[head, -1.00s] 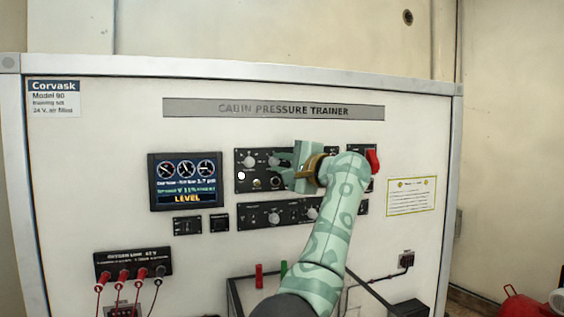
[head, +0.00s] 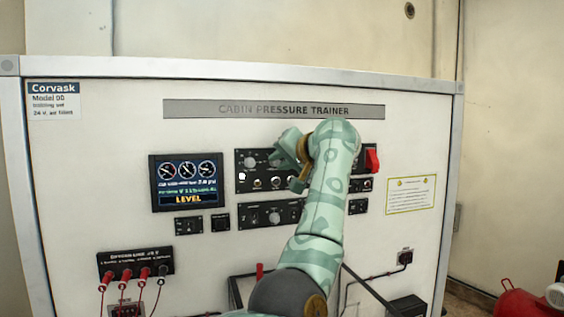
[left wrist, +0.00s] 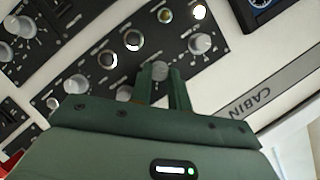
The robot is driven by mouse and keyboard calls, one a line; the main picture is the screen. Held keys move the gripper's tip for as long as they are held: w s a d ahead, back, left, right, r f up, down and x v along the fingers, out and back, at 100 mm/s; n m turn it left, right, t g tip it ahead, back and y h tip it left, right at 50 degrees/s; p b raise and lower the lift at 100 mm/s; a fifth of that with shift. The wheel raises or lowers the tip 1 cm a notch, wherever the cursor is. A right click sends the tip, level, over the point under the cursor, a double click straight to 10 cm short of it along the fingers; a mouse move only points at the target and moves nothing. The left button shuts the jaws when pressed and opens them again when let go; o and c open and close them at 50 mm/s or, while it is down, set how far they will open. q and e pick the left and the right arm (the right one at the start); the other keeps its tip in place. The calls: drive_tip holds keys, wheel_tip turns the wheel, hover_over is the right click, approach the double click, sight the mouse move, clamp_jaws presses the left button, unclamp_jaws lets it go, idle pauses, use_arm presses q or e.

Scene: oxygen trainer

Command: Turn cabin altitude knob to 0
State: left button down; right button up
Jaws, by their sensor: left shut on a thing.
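The upper black control panel (head: 245,180) carries a row of pale round knobs; the labels are too small to read. The leftmost knob (head: 250,162) is uncovered, and it also shows in the left wrist view (left wrist: 202,44). My left gripper (head: 280,161) is at this panel, just right of that knob. In the left wrist view its two fingers (left wrist: 161,84) are shut on the adjacent pale knob (left wrist: 160,70), which I take for the cabin altitude knob. The gripper is tilted and hides part of the panel. My right gripper is not in view.
A display (head: 187,182) reading LEVEL is left of the panel. A lower knob panel (head: 262,214) lies beneath. A red switch (head: 371,160) is right of my arm. Red connectors (head: 127,273) with cables are lower left.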

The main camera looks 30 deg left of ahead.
use_arm(q)
drive_tip(key=shift+n+h, duration=0.4)
drive_tip(key=shift+n, duration=0.4)
drive_tip(key=shift+t, duration=0.3)
drive_tip(key=c, duration=1.3)
unclamp_jaws()
drive_tip(key=shift+a, duration=0.1)
drive_tip(key=shift+b+v, duration=1.85)
drive_tip(key=shift+v, duration=6.35)
drive_tip(key=shift+a, duration=0.1)
